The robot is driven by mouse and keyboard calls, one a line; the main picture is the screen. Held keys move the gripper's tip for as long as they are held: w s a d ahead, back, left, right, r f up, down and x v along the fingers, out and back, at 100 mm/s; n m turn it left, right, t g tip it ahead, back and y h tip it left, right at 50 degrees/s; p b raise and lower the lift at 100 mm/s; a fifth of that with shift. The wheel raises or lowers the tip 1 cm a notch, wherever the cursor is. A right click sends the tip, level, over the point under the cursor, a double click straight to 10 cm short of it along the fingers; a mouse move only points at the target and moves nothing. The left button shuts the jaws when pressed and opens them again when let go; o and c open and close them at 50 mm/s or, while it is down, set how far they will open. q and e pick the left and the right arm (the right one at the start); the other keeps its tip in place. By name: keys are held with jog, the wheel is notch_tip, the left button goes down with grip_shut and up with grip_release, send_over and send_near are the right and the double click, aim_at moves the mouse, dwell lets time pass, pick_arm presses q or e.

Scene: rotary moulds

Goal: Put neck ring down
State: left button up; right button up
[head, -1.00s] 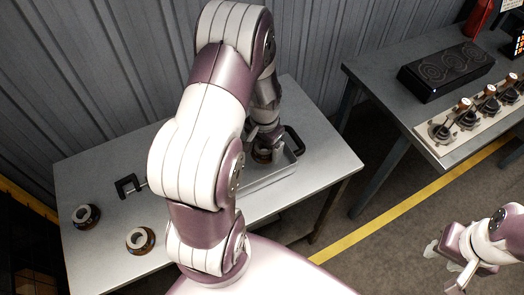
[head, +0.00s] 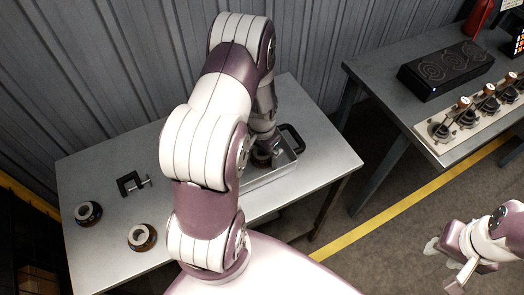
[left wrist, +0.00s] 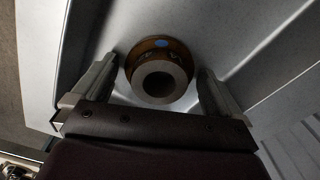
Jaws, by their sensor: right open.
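A neck ring (left wrist: 160,72), a brown ring with a grey collar and a blue dot, lies between the fingers of my left gripper (left wrist: 158,78) in the left wrist view. A narrow gap shows on each side, so the jaws look open around it. In the head view my left gripper (head: 265,152) is low in the metal tray (head: 272,180), with the ring partly hidden under it. Two more neck rings stand on the table, one at the far left (head: 88,213) and one nearer (head: 142,237). My right gripper (head: 448,262) is open and empty over the floor.
The grey table (head: 105,180) has a black clamp (head: 132,184) left of my arm. A second table at right holds a black box (head: 445,70) and a rack of tools (head: 470,122). A corrugated wall stands behind.

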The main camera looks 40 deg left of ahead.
aim_at(263, 156)
pick_arm(q)
notch_tip(263, 156, up, 12)
jog(key=b, duration=0.1)
jog(key=s+d+r, duration=0.2)
jog(key=s+d, duration=0.2)
jog(key=d, duration=0.2)
jog(key=s+d+r+t, duration=0.1)
jog(key=s+d+r, duration=0.1)
jog(key=d, duration=0.4)
jog(key=shift+s+d+r+n, duration=0.2)
jog(key=shift+s+n, duration=0.2)
jog(key=shift+s, duration=0.45)
